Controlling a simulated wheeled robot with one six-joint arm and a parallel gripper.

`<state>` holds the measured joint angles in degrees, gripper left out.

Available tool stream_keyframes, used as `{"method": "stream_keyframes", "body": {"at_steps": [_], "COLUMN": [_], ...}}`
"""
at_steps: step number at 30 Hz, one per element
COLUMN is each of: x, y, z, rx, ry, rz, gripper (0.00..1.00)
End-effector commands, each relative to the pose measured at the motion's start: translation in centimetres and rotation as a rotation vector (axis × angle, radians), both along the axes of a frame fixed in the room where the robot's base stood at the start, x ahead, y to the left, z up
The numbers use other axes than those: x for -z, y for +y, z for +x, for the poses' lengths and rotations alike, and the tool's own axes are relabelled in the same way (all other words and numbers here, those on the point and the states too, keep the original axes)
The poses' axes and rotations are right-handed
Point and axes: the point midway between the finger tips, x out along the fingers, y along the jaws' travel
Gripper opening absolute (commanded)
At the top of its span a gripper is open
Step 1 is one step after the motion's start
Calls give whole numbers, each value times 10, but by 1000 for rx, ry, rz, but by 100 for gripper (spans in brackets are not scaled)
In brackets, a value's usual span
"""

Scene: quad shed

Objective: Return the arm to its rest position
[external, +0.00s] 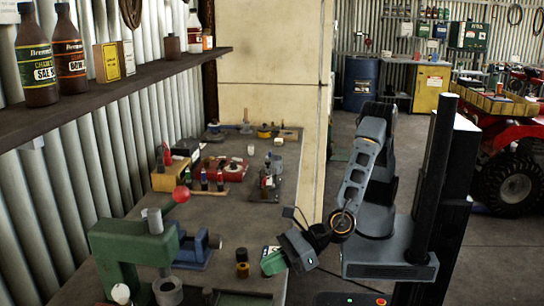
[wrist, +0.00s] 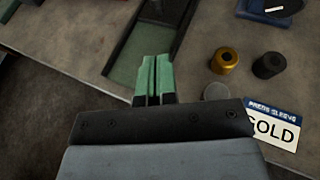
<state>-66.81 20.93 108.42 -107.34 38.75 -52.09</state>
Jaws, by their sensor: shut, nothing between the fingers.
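My gripper (wrist: 153,78) shows in the wrist view with its two green fingers side by side and closed, with nothing between them. In the external view my gripper (external: 272,263) is at the bench's right edge, at the end of my bent arm, low over the grey bench top (external: 238,222). A gold ring-like piece (wrist: 225,60) and a dark one (wrist: 268,66) stand to the right of the fingers in the wrist view. A white card reading "GOLD" (wrist: 274,130) lies below them.
A green press (external: 132,250) with a red knob stands on the bench to the left of my gripper. A wooden shelf (external: 120,88) with bottles runs along the left wall. Floor (external: 400,150) shows at the right, beyond the arm.

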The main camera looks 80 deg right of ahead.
Motion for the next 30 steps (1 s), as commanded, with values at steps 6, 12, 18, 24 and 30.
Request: {"method": "stream_keyframes", "body": {"at_steps": [6,12,18,24,30], "x": [-6,-8,-22,-40,-44], "y": [-7,-11,-67,-212,-368], "z": [-15,-16,20,65,41], "rx": [-1,9,230,789,1492], "ry": [0,5,108,321,493], "rz": [-1,5,134,512,1097], "gripper": [0,0,0,0,0]}}
